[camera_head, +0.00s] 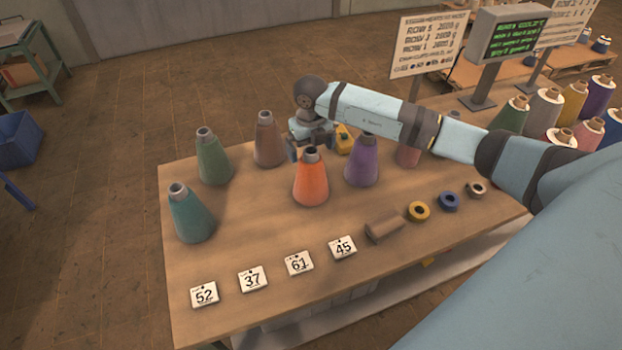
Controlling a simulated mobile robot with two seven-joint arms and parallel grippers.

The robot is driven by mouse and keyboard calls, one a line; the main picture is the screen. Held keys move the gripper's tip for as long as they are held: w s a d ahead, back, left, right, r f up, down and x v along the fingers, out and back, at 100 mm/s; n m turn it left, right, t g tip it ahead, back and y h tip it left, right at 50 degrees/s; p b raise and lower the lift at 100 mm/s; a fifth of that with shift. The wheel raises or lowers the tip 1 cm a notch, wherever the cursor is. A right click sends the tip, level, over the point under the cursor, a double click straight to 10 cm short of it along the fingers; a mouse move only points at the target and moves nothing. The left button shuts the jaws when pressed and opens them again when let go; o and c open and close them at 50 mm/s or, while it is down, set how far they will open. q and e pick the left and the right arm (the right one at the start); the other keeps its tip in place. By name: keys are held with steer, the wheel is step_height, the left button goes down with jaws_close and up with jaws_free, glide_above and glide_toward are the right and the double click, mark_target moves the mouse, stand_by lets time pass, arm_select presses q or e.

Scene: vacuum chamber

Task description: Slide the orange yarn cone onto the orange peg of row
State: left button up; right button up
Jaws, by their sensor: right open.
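The orange yarn cone (311,184) stands upright on the wooden table, near the middle of its cones. My right gripper (311,146) is open, pointing down just behind and above the cone's top in the picture. I cannot tell whether its fingers are around the cone tip or apart from it. My right arm reaches in from the right, over the table. No orange peg can be made out. My left gripper is not in view.
Green (213,160), brown (268,142), teal (190,215) and purple (362,164) cones stand around. Number cards (252,279), a brown cylinder (384,229) and tape rolls (419,211) line the front of the table (225,245). More cones crowd the right. A sign (428,45) and a monitor (508,37) stand behind.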

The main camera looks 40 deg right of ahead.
mark_target(311, 174)
step_height(311, 174, down, 4)
steer(key=shift+d+f+p, duration=0.1)
steer(key=shift+p, duration=0.3)
steer(key=shift+w, duration=0.1)
steer(key=c, duration=1.5)
steer(key=shift+c, duration=0.2)
